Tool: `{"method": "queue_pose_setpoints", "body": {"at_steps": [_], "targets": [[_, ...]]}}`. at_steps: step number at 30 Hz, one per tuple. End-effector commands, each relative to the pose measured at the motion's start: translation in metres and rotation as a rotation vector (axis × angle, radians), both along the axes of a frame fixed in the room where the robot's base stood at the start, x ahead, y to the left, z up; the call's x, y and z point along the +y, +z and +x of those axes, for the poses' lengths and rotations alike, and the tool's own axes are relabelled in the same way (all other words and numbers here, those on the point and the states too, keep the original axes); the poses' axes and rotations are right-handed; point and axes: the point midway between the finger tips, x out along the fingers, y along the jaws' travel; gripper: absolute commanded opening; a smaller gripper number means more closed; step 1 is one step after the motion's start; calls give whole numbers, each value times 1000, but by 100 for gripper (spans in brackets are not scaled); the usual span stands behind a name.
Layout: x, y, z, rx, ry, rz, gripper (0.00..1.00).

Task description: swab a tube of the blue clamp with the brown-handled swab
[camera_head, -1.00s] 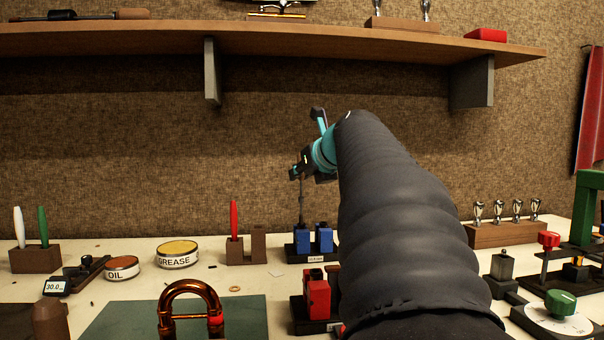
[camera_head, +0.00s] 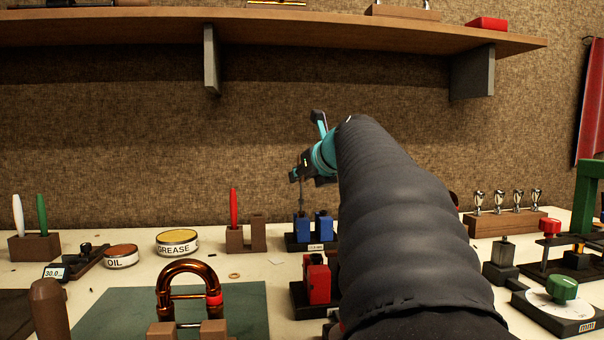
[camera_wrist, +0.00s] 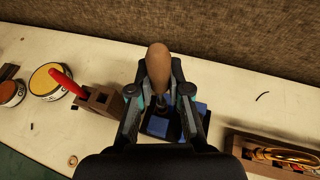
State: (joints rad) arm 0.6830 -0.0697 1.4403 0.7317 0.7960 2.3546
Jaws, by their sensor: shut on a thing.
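The blue clamp (camera_head: 324,229) has two blue blocks on a dark base at the back of the bench. It also shows in the wrist view (camera_wrist: 158,126), partly covered by my fingers. My gripper (camera_wrist: 161,98) is shut on the brown-handled swab, whose rounded wooden handle (camera_wrist: 158,62) rises between the fingers. In the head view my gripper (camera_head: 301,173) is above the left blue block. The swab's thin dark shaft (camera_head: 301,197) runs down to that block's top, nearly upright. Its lower end is not visible, and I cannot tell how deep it is.
A red clamp (camera_head: 318,283) stands in front of the blue one. A wooden holder (camera_head: 234,240) with a red pen is close on the left. A grease tin (camera_head: 177,243) and copper tube (camera_head: 185,268) lie further left. Mouthpieces (camera_head: 517,203) stand at right.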

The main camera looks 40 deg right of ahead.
Motion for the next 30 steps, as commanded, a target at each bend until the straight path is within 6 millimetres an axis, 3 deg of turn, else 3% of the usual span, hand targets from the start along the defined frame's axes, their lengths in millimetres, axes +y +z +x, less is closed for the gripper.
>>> {"method": "queue_pose_setpoints", "body": {"at_steps": [16, 30], "targets": [[0, -8, 0, -1, -1, -1, 0], [0, 8, 0, -1, -1, -1, 0]]}}
